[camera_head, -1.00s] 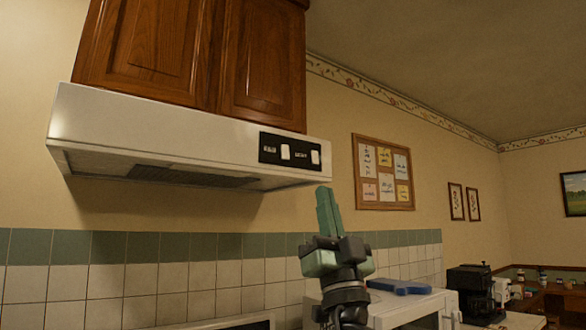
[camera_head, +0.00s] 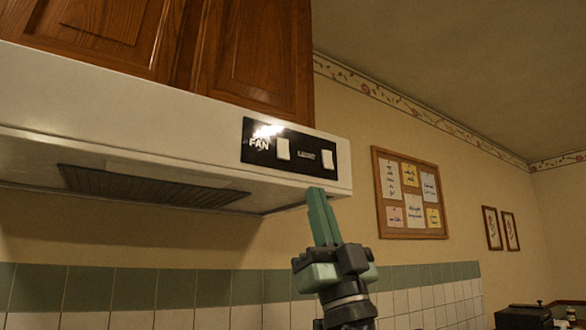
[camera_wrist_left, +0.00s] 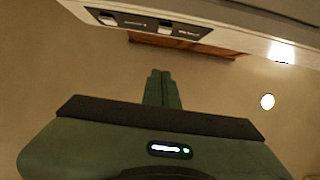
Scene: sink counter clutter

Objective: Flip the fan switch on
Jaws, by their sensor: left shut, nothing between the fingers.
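The white range hood (camera_head: 120,110) hangs under wooden cabinets in the head view. Its black control panel (camera_head: 309,164) is at the right end of the front face. The fan switch (camera_head: 283,149) is a white rocker beside the "FAN" label. A second white rocker (camera_head: 327,159) sits to its right. My left gripper (camera_head: 316,192) points up, shut and empty, below the panel's right part and apart from the switches. In the left wrist view the shut fingers (camera_wrist_left: 161,74) point toward the panel (camera_wrist_left: 150,25). Whether the fan switch is on cannot be told. My right gripper is not in view.
Wooden cabinets (camera_head: 250,60) are above the hood. A cork board (camera_head: 409,195) and two small frames (camera_head: 501,229) hang on the wall to the right. A dark appliance (camera_head: 523,318) shows at the lower right. The space in front of the panel is clear.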

